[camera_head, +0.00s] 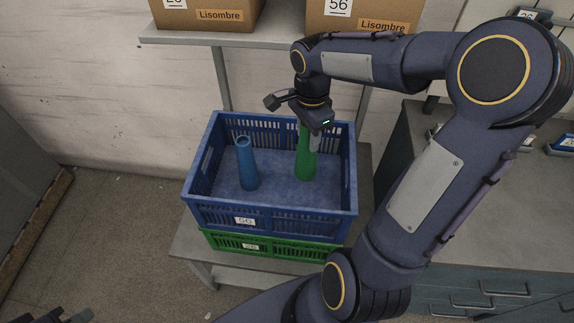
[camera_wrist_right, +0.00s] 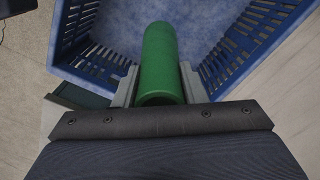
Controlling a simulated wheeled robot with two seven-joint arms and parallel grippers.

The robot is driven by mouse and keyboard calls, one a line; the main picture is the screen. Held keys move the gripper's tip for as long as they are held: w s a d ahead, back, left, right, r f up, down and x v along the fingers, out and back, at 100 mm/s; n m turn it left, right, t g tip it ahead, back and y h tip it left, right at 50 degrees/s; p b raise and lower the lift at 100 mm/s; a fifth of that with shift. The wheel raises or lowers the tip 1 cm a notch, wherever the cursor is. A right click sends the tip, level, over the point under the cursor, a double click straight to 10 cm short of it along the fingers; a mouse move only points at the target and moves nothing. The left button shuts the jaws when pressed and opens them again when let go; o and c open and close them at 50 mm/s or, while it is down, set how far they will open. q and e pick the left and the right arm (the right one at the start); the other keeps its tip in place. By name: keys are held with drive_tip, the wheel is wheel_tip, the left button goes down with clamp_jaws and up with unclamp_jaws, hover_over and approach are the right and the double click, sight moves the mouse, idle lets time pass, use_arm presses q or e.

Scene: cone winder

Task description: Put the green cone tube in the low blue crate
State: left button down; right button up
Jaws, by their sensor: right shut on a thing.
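The green cone tube (camera_head: 306,160) is upright inside the blue crate (camera_head: 201,213), toward its right side. My right gripper (camera_head: 312,130) reaches down from above and is shut on the tube's upper end. In the right wrist view the green tube (camera_wrist_right: 160,62) lies between the two fingers of the right gripper (camera_wrist_right: 160,85). I cannot tell whether the tube's lower end touches the crate floor. My left gripper (camera_head: 68,316) shows only in part at the bottom left edge, and its jaws cannot be made out.
A blue cone tube (camera_head: 246,165) stands in the same crate, to the left. The blue crate sits on a green crate (camera_head: 272,247) on a low grey stand. A shelf with cardboard boxes (camera_head: 215,14) is behind. A grey bench with drawers (camera_head: 490,235) is at the right.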

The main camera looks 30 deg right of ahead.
sight(307, 156)
wheel_tip(307, 156, down, 8)
drive_tip(key=shift+r+p, duration=0.25)
drive_tip(key=shift+p, duration=0.1)
drive_tip(key=shift+s, duration=0.1)
drive_tip(key=shift+f, duration=0.15)
drive_tip(key=o, duration=1.1)
